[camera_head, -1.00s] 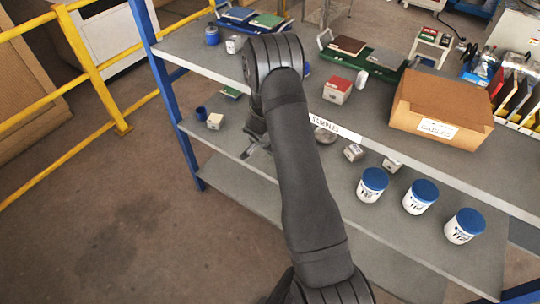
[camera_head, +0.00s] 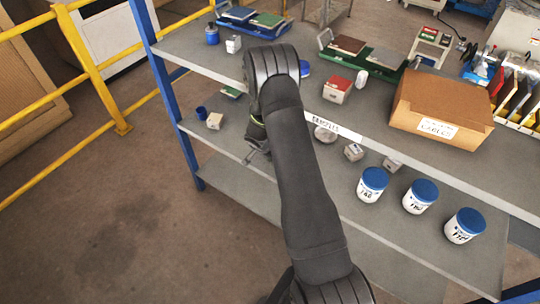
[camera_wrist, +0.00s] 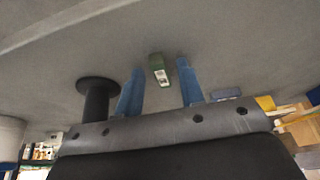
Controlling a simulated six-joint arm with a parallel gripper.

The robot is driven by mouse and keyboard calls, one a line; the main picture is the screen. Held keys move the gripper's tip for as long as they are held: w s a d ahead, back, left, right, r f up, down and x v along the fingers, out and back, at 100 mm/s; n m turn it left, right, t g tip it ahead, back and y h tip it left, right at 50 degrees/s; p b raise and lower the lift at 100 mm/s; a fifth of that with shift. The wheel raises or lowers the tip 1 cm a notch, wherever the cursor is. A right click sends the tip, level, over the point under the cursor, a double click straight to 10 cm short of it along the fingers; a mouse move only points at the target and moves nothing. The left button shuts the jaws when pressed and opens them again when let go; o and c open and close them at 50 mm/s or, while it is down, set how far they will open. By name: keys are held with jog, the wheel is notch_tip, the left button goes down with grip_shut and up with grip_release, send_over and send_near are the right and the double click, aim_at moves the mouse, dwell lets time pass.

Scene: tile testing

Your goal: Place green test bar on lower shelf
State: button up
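In the wrist view, a small dark green bar (camera_wrist: 158,68) with a pale label shows on a grey surface. My gripper (camera_wrist: 161,72) has its two blue fingers apart. The bar appears between the fingertips with a gap on each side; its depth from the tips is hard to tell. In the head view, my gripper (camera_head: 257,143) is mostly hidden behind my arm, by the front edge of the middle shelf (camera_head: 300,160). A small green piece (camera_head: 231,92) shows under the top shelf edge; I cannot tell if it is the same bar. The bottom shelf (camera_head: 240,190) looks bare where visible.
Blue-lidded jars (camera_head: 419,196) stand on the middle shelf at right. A blue cup (camera_head: 201,113) and pale block (camera_head: 214,121) sit at its left. The top shelf holds a cardboard box (camera_head: 440,105) and trays. A blue post (camera_head: 165,95) bounds the rack's left.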

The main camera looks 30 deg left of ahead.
jog(key=shift+r, duration=0.15)
jog(key=v, duration=1.2)
jog(key=x, duration=1.2)
jog(key=shift+f, duration=0.2)
jog(key=shift+r, duration=0.2)
